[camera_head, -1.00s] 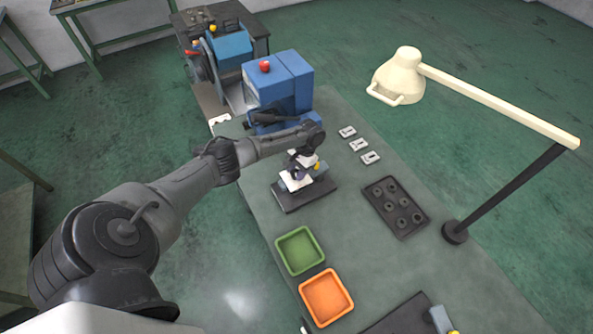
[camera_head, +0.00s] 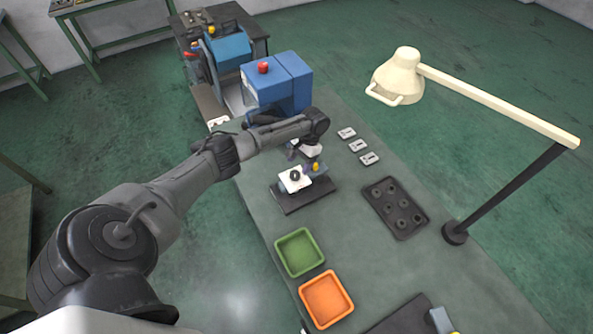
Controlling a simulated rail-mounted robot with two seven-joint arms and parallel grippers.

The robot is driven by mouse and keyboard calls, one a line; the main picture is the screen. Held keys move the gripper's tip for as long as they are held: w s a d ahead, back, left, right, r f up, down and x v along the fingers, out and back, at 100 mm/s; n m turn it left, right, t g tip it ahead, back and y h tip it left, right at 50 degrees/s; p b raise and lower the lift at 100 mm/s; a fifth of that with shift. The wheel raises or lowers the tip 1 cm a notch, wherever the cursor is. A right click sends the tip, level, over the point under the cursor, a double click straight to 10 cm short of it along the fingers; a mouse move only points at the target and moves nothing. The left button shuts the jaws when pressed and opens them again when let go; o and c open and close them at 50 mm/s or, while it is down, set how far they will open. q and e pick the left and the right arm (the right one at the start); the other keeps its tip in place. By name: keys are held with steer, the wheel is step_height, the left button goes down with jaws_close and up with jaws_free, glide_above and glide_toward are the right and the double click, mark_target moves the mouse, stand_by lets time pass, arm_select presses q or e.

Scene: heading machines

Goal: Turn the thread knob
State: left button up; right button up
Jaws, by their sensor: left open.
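A small fixture (camera_head: 307,194) with a dark flat base stands on the bench. It carries a white block (camera_head: 291,184) with a dark round part (camera_head: 295,175) on top, and a small yellow knob (camera_head: 316,166) at its right. I cannot tell which of these round parts is the thread knob. My left gripper (camera_head: 294,155) hangs from the arm just behind the fixture, above the bench. It is open, small in the picture and partly hidden by its wrist, and appears apart from the white block. My right gripper is out of view.
A blue machine (camera_head: 278,84) with a red button stands behind. Several small metal plates (camera_head: 358,146) and a dark tray of rings (camera_head: 395,207) lie right of the fixture. Green (camera_head: 300,252) and orange (camera_head: 327,298) bins are in front. A lamp (camera_head: 399,77) overhangs the right side.

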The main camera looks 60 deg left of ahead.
arm_select(q)
steer(key=b+v, duration=0.1)
steer(key=v, duration=0.8)
stand_by(0.4)
steer(key=s+d+f+m+t+p, duration=0.1)
steer(key=s+d+f+m+p, duration=0.2)
steer(key=d, duration=0.5)
steer(key=s+d+f+m+t+y+p, duration=0.1)
steer(key=s+d+f, duration=0.2)
steer(key=s+d, duration=0.45)
steer(key=s+d+f+m+t+p, duration=0.1)
steer(key=s+d+f+m+p, duration=0.15)
steer(key=d, duration=0.75)
steer(key=s+d+r+n+t+p, duration=0.1)
steer(key=s+d+r+t+p, duration=0.1)
steer(key=s+r, duration=0.4)
steer(key=s+d+r+t+p, duration=0.1)
steer(key=s+d+r+t, duration=0.1)
steer(key=s+r, duration=0.4)
steer(key=s+d, duration=0.1)
steer(key=s, duration=0.2)
steer(key=shift+d+n+t+p, duration=0.3)
steer(key=shift+n+t+p, duration=0.05)
steer(key=shift+t+p, duration=0.05)
steer(key=shift+f, duration=0.1)
